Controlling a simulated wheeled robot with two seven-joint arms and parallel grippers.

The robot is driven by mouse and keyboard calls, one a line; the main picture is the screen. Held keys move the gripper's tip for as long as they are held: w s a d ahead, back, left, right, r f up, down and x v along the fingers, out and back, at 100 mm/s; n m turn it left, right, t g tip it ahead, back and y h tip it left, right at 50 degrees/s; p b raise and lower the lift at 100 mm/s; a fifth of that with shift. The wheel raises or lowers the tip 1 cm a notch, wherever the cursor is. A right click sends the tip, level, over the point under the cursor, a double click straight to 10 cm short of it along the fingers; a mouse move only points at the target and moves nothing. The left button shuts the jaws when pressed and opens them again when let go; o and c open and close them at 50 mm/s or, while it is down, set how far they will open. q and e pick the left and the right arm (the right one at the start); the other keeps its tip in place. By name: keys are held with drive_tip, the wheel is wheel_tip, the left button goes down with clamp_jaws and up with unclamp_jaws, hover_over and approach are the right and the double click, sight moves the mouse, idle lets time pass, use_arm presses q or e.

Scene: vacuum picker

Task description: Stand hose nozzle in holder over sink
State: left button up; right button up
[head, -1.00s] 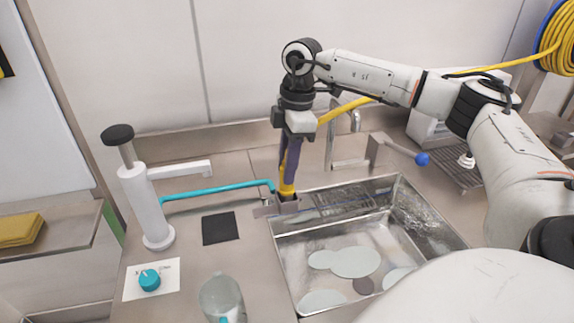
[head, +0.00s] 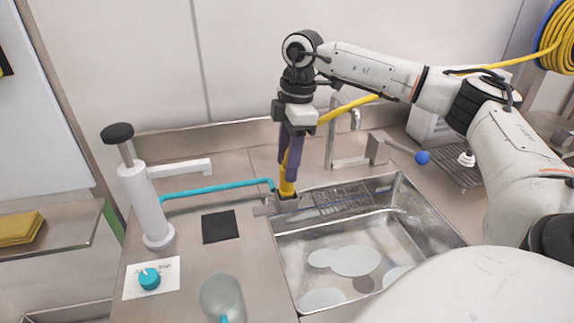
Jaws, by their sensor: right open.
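The yellow hose nozzle (head: 287,188) stands roughly upright with its lower end in the grey holder (head: 286,205) at the sink's back left corner. My right gripper (head: 288,162) is straight above, pointing down, with its purple fingers parted around the upper part of the nozzle and hose. The yellow hose (head: 345,108) runs from there up to the right behind my arm. The steel sink (head: 283,249) lies below and to the right of the holder. The lower end of the nozzle is hidden inside the holder. My left gripper is not in view.
A white pump cylinder (head: 146,205) stands at the left, with a teal tube (head: 215,190) running to the holder. A faucet (head: 333,140) and a blue-knobbed lever (head: 421,158) stand behind the sink. A clear jar (head: 221,297) stands in front. Plates lie in the sink.

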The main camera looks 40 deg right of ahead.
wheel_tip(320, 180, up, 11)
drive_tip(key=d, duration=0.1)
drive_tip(key=shift+s+f, duration=0.2)
drive_tip(key=shift+s, duration=0.15)
idle(0.3)
